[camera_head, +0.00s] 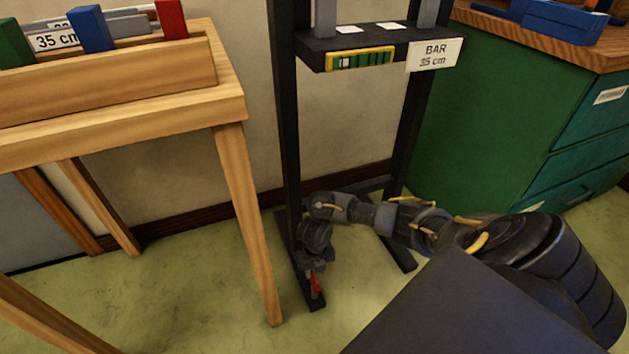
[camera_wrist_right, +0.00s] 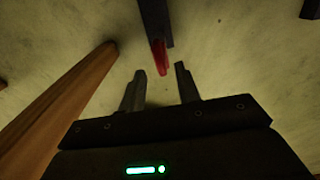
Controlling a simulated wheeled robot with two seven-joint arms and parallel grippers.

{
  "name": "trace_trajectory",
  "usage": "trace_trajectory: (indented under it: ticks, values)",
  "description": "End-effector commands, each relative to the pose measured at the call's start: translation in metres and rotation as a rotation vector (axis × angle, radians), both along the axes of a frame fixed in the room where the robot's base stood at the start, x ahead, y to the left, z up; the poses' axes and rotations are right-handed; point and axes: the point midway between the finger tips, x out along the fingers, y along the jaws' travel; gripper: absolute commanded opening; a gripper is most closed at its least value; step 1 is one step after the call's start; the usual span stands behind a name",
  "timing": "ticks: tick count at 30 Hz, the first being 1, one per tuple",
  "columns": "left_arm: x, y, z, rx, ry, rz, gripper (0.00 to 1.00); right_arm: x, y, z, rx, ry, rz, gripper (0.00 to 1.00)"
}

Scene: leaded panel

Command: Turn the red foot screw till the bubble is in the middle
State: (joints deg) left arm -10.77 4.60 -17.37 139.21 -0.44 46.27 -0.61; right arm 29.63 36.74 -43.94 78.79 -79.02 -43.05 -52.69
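The red foot screw (camera_head: 315,284) is at the front end of the dark stand's left foot, near the floor. My right gripper (camera_head: 313,268) is just above and behind it in the head view and partly covers it. In the right wrist view the red screw (camera_wrist_right: 160,57) lies ahead, in line with the gap between the fingertips of my open right gripper (camera_wrist_right: 160,69). The fingers do not appear to touch it. A yellow-framed green level vial (camera_head: 360,59) is on the front of the stand's shelf; its bubble is too small to place surely. My left gripper is not in view.
A wooden table leg (camera_head: 247,220) stands close left of the right gripper. A green cabinet (camera_head: 490,110) is at the right. Floor in front of the stand is partly clear.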

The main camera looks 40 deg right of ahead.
Motion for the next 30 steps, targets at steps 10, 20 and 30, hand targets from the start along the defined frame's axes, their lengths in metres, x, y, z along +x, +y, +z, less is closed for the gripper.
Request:
trace_trajectory:
  ticks: [10,20,30]
  values:
    - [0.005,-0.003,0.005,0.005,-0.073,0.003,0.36,0.0,0.0,-0.043,0.0,0.0,-0.002,0.33]
    - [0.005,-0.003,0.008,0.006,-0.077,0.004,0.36,0.0,0.0,-0.044,0.001,-0.001,-0.001,0.33]
    - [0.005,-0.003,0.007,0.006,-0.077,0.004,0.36,0.0,0.0,-0.044,0.001,-0.001,-0.001,0.0]
